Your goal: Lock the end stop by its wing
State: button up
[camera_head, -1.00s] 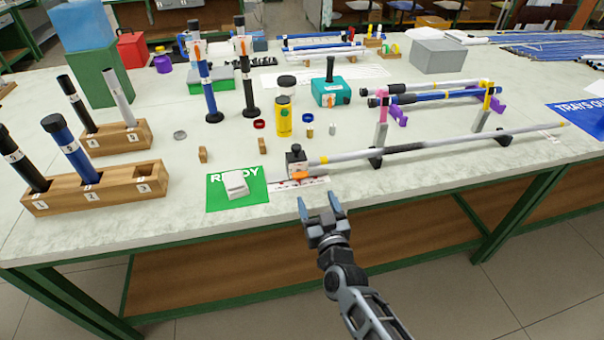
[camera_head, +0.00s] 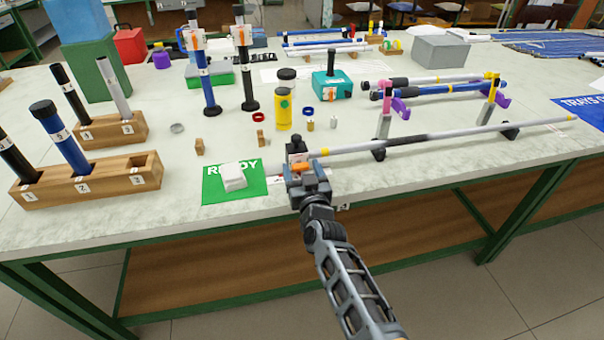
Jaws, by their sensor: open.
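The end stop (camera_head: 294,145) is a small dark block with a black knob at the left end of a long grey rod (camera_head: 350,148), near the table's front edge. Its orange wing (camera_head: 301,168) shows on the front side, pointing left. My gripper (camera_head: 305,180) is open, with its fingers at the end stop around or just in front of the wing. I cannot tell whether the fingers touch it. My gripper hides the lower part of the end stop.
A green mat (camera_head: 215,191) with a white block (camera_head: 233,177) lies just left of my gripper. The rod rests on black supports (camera_head: 379,150), with grey posts (camera_head: 384,125) behind. A wooden rack (camera_head: 150,186) holds upright rods at the left. The table front between rod and edge is clear.

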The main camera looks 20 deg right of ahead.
jog(key=c, duration=1)
jog(key=shift+m, duration=2.2)
jog(key=shift+c, duration=0.3)
jog(key=o, duration=1.1)
jog(key=shift+c, duration=0.2)
jog(key=shift+s, duration=0.15)
jog(key=s+a+p, duration=0.1)
jog(key=s+p, duration=0.3)
jog(key=s, duration=0.3)
jog(key=shift+s, duration=0.25)
